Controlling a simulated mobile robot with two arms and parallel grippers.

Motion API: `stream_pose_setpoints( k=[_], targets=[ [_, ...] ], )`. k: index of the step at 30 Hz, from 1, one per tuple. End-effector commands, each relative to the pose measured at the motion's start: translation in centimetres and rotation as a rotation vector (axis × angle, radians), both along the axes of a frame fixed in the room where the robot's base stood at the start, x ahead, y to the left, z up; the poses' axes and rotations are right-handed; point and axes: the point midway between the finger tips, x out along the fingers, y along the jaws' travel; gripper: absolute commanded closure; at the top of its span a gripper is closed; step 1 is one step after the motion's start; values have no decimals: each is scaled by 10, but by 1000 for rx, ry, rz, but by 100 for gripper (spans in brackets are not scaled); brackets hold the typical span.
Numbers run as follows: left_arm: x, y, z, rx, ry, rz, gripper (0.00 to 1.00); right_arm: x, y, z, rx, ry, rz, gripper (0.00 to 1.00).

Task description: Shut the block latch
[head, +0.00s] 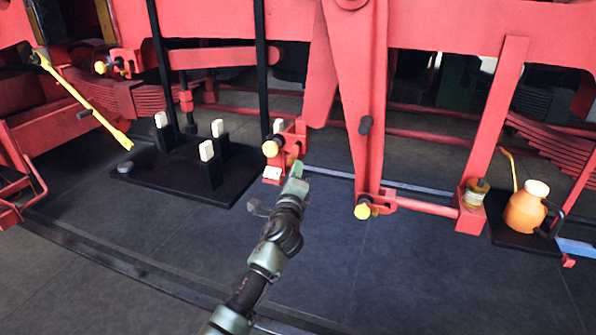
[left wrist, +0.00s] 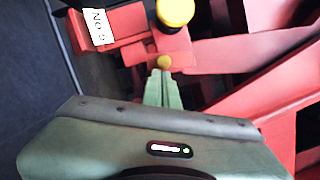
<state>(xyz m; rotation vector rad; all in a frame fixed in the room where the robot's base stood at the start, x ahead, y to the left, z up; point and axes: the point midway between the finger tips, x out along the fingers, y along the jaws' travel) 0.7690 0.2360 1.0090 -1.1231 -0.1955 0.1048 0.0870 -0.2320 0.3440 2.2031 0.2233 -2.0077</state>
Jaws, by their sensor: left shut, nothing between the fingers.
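A red brake-block assembly (head: 290,143) hangs in the middle of the head view, with a round yellow knob (head: 270,148) and a white label below it. In the left wrist view the label (left wrist: 95,26) reads "NO 5". The large yellow knob (left wrist: 175,12) is at the top there, and a small yellow ball (left wrist: 164,62) sits just beyond my fingertips. My left gripper (head: 297,168) is shut and empty, just below the red assembly. In the left wrist view my left gripper (left wrist: 164,73) points at the small ball; I cannot tell whether they touch. Which part is the latch is unclear.
Red frame beams and a link with a yellow knob (head: 362,211) hang to the right. A black stand (head: 150,187) with white-tipped posts is at the left. A yellow bar (head: 88,104) slopes down there. An orange oil can (head: 525,210) stands far right. The front floor is clear.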

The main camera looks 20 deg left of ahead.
Motion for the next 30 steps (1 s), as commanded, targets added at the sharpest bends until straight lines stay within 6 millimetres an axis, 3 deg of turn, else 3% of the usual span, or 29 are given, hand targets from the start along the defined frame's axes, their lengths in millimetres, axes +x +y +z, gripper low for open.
stream_pose_setpoints(
  k=[13, 30],
  targets=[
    [0, 10, -4, 178, -6, 3, 100, 0, -3, -10, -4, 0, 2, 63],
    [1, 34, -1, 711, -26, 4, 100, 0, -5, -26, -6, 1, 3, 63]
  ],
)
